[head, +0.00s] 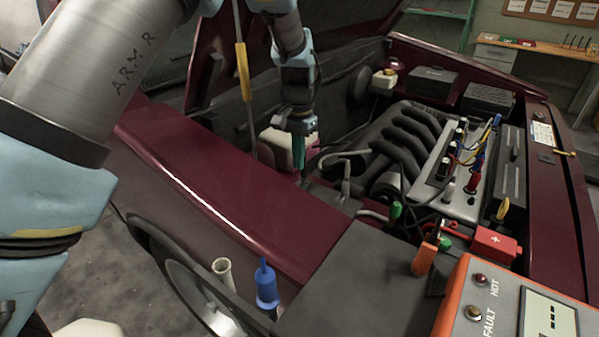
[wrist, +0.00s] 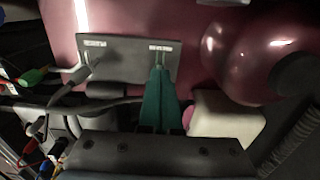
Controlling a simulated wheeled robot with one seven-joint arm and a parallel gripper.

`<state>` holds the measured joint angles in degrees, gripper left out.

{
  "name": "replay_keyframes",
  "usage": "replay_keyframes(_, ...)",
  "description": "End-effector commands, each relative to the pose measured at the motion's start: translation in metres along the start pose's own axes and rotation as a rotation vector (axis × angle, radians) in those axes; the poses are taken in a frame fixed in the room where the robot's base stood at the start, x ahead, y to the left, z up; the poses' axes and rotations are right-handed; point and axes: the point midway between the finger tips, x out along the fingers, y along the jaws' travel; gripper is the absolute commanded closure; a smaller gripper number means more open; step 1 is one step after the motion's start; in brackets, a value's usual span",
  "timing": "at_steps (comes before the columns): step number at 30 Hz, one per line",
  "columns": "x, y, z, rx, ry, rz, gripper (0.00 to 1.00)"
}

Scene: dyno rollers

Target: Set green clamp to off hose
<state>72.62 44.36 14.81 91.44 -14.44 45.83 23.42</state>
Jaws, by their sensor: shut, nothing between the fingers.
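My gripper (head: 299,165) reaches down into the engine bay near its left side. Its teal fingers (wrist: 159,85) are together and empty. In the wrist view their tips are over the right part of a grey plate (wrist: 122,68), close to the right of two small unreadable labels. Whether they touch the plate, I cannot tell. A grey lever-like part (wrist: 75,80) meets the plate near the left label. A green-handled item (head: 396,211) stands right of my gripper in the head view; one also shows at the wrist view's left (wrist: 33,77). I cannot tell which part is the green clamp.
The maroon fender (head: 220,195) borders the bay at left. The engine with black curved runners (head: 405,140) lies right of my gripper. A pale tank (wrist: 215,117) is close right of the fingers. A blue tool (head: 266,288) and orange tester (head: 470,300) are in front.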

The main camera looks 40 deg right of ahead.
Motion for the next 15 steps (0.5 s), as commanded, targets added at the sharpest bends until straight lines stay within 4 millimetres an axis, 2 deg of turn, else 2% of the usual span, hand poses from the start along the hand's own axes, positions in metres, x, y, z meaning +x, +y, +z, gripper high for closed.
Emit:
replay_keyframes(6, -0.042, -0.001, -0.001, -0.001, 0.003, -0.001, 1.00)
replay_keyframes(10, -0.059, -0.001, -0.001, -0.001, 0.002, 0.000, 1.00)
replay_keyframes(15, -0.069, -0.001, 0.000, -0.001, 0.000, -0.001, 1.00)
